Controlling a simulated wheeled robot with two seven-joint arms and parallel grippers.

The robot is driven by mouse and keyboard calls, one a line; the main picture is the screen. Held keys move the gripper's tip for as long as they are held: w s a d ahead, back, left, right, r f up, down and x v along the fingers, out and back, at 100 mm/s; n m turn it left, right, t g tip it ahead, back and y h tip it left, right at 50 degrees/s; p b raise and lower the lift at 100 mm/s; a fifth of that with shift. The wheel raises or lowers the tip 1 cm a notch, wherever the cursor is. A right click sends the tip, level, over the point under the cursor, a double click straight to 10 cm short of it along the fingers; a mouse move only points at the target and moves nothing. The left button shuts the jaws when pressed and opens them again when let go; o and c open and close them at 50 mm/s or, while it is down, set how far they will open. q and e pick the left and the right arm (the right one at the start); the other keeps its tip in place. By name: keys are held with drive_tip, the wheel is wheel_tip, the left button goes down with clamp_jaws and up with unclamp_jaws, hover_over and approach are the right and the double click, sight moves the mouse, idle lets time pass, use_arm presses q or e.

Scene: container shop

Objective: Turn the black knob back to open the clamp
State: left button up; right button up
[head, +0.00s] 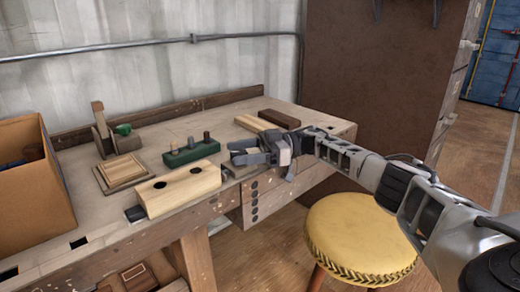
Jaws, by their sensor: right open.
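My right gripper (239,152) reaches in from the right over the front edge of the bench, its fingers pointing left and apart. It sits just right of a light wooden block with two dark holes (178,189) that lies along the bench's front edge. A small black piece (135,213) shows at the block's left end; I cannot tell whether it is part of the clamp. I cannot make out the black knob for certain; the gripper covers the bench top around its fingers. My left gripper is not in view.
The workbench (78,160) also holds a green holder with several pegs (191,152), a square wooden piece (121,170), a wooden plane-like tool (102,133), and a light (252,123) and a dark bar (279,119). A cardboard box (40,200) stands left, a yellow stool (360,235) in front.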

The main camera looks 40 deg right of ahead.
drive_tip(key=b+v, duration=0.1)
drive_tip(key=v, duration=0.6)
drive_tip(key=shift+d, duration=0.25)
use_arm(q)
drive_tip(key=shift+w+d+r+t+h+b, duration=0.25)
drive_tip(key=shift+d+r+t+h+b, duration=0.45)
drive_tip(key=shift+b, duration=0.55)
use_arm(e)
drive_tip(key=v, duration=0.3)
drive_tip(key=shift+s+d, duration=0.2)
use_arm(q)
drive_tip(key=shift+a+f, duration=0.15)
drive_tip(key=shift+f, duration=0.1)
use_arm(e)
drive_tip(key=shift+r, duration=0.1)
